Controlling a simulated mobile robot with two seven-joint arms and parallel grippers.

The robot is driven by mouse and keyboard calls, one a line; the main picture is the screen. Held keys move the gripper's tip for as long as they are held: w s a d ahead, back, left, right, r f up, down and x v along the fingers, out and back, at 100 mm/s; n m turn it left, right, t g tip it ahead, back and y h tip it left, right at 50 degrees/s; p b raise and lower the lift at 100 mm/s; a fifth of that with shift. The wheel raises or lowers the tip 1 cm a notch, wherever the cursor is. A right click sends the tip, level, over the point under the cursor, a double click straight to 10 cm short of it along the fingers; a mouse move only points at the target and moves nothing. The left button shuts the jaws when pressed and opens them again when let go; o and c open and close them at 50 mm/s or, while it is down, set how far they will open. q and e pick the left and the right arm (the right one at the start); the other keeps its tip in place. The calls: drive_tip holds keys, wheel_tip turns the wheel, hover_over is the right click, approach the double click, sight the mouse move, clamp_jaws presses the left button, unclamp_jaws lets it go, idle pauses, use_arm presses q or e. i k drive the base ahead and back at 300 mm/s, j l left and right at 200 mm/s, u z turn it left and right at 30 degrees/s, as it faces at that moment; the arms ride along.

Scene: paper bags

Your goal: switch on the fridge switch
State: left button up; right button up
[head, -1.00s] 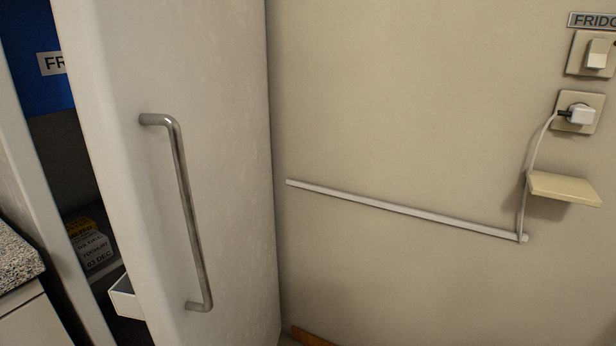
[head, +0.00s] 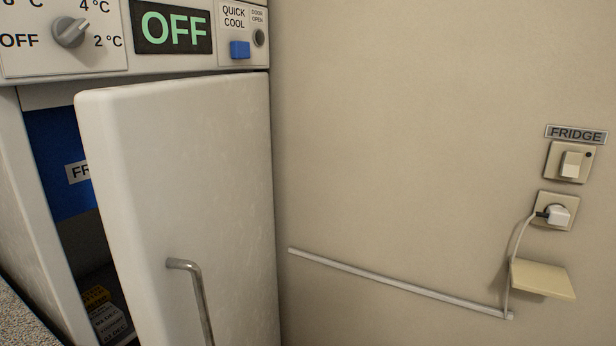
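The fridge switch (head: 571,164) is a cream rocker on a square beige plate on the right wall, below a label (head: 576,134) reading "FRIDGE". A small dark dot, perhaps an unlit lamp, sits at the plate's upper right. Below it a white plug (head: 558,214) sits in a socket, with a cable running down. The fridge door (head: 180,180) stands ajar at left. The fridge's display (head: 172,28) reads "OFF" in green letters. Neither of my grippers is in view.
A small beige shelf (head: 543,279) juts from the wall below the socket. A white cable conduit (head: 400,283) runs along the wall. The door handle (head: 195,300) sticks out. The fridge panel has a dial (head: 71,32) and a blue button (head: 240,49). The wall between door and switch is clear.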

sight(571, 160)
drive_tip(key=z, duration=1.25)
